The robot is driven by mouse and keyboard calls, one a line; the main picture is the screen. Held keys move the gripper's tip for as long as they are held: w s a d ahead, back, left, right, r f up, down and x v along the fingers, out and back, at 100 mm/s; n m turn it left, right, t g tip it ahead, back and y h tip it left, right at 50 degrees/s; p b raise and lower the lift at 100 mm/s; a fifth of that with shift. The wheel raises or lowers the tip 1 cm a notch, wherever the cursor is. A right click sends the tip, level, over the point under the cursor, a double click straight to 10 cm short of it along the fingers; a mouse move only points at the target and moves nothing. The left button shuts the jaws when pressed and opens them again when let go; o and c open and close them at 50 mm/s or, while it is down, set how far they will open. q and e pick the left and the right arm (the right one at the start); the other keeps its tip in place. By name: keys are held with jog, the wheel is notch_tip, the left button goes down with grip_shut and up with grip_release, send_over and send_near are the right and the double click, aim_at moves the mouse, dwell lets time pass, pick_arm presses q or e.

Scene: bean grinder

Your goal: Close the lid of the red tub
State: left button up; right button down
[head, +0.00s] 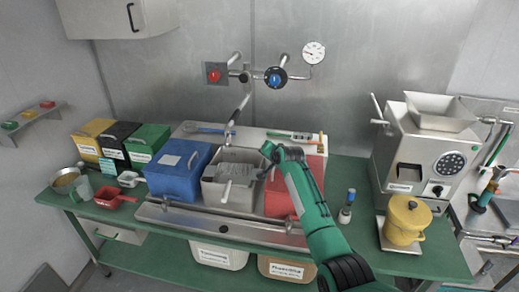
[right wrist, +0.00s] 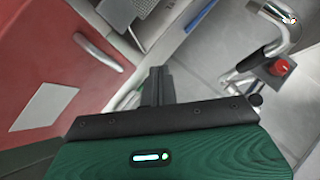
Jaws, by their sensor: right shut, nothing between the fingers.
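The red tub (head: 280,202) stands right of the grey tub on the green bench. My right arm crosses in front of it and hides much of it. A red panel (head: 315,165) shows behind the arm; the lid's angle is unclear. My right gripper (head: 266,174) is above the gap between the grey and red tubs. Its fingers (right wrist: 158,84) are shut and empty, right of the panel. My left gripper is out of view.
The grey tub (head: 231,191) and blue tub (head: 172,182) stand to the left. A wall pipe (head: 240,106) and valves are behind the tubs. A small bottle (head: 347,206), yellow canister (head: 404,222) and grinder (head: 428,155) stand to the right.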

jog(key=s+a+r+b, duration=0.2)
jog(key=s+a+r, duration=0.1)
jog(key=s+r, duration=0.2)
jog(key=s+d+f+n+g+h, duration=0.15)
jog(key=s+d+f, duration=0.35)
jog(key=s+f, duration=0.55)
jog(key=s+d+f+n+g, duration=0.2)
jog(key=s+d+f, duration=0.5)
jog(key=s, duration=0.7)
jog(key=s+d+f+n+g+h, duration=0.1)
jog(key=s+d+n+g, duration=0.15)
jog(key=s, duration=1.35)
jog(key=s+d+f+n+g+h, duration=0.1)
jog(key=s+d+f+n+g, duration=0.15)
jog(key=s, duration=1.35)
jog(key=s+f+x, duration=0.1)
jog(key=s+x, duration=0.2)
jog(key=x, duration=1.2)
jog(key=s+x, duration=0.4)
jog(key=x, duration=1.2)
jog(key=s+d+f+g, duration=0.1)
jog(key=s+d+f, duration=0.1)
jog(key=s+f, duration=1.7)
jog(key=shift+d+n+b, duration=0.35)
jog(key=shift+d+b, duration=0.05)
jog(key=shift+b, duration=0.05)
